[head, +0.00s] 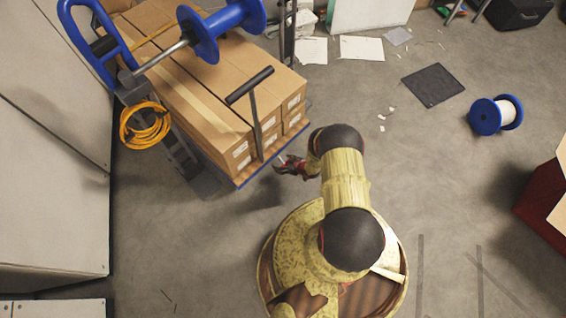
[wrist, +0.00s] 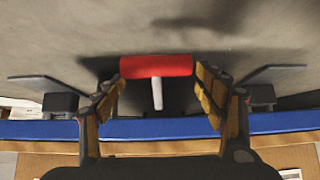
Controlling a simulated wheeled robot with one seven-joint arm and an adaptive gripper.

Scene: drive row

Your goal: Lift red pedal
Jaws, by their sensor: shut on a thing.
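The red pedal (wrist: 156,66) is a short red bar on a pale stem, seen in the wrist view just beyond the edge of a blue-rimmed cart deck. My gripper (wrist: 160,78) has its two fingers at the left and right ends of the pedal and is shut on it. In the head view my gripper (head: 284,165) is low at the front right corner of the cart (head: 240,184). There the pedal cannot be told clearly from the gripper.
Cardboard boxes (head: 205,75) are stacked on the cart, with a black T-handle (head: 252,85) standing in front of them. An orange cable coil (head: 145,126) hangs at the left. A blue spool (head: 496,114) and a dark mat (head: 433,85) lie on the floor at right.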

